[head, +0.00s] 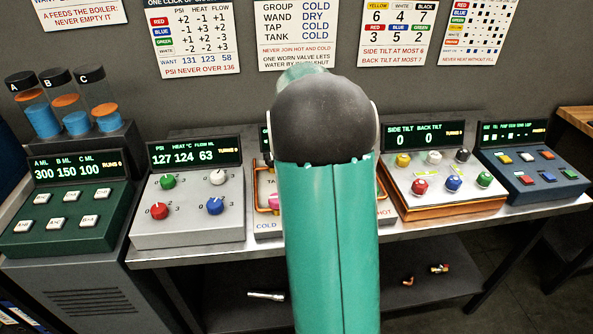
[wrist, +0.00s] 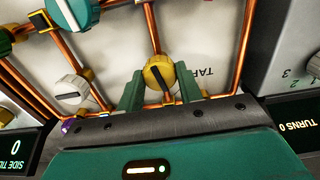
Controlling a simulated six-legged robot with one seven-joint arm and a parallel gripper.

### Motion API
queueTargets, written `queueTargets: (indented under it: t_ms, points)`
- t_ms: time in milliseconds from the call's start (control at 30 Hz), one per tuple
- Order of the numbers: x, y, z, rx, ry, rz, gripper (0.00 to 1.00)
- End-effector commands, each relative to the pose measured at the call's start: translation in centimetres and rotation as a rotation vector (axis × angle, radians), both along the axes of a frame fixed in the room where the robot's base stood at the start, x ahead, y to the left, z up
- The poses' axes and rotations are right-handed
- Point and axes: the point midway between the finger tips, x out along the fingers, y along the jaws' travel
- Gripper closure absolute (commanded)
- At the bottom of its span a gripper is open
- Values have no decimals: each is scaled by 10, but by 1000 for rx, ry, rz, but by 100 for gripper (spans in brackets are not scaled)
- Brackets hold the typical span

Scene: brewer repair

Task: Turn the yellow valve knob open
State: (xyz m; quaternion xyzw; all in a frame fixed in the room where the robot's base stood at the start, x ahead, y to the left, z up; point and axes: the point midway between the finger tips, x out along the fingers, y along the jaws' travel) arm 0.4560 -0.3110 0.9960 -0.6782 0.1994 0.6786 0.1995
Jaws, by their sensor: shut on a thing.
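The yellow valve knob (wrist: 158,72) is round with a dark pointer line, set on a copper pipe of a white panel (wrist: 115,45). My gripper (wrist: 160,84) has one green finger on each side of the knob and is shut on it. An upside-down label starting "TA" is printed beside the knob. In the head view my arm covers the knob, my gripper and most of this panel; only the panel's edges show, with "COLD" and "HOT" at its lower corners.
A teal knob (wrist: 72,10) and a white knob (wrist: 68,90) sit on nearby pipes. To the panel's left stands a grey console (head: 190,225) with several knobs; to its right, an orange-trimmed console (head: 445,207). A green button console (head: 65,232) is far left.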

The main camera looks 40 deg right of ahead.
Motion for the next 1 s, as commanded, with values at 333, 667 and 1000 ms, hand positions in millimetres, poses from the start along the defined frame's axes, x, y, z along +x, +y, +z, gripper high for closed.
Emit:
queueTargets:
  t_ms: [333, 667, 1000]
  points:
    - [1, 0, 1, -2, -2, -190, 87]
    - [1, 0, 2, -2, -2, -240, 87]
    - [1, -1, 2, -1, -3, -241, 57]
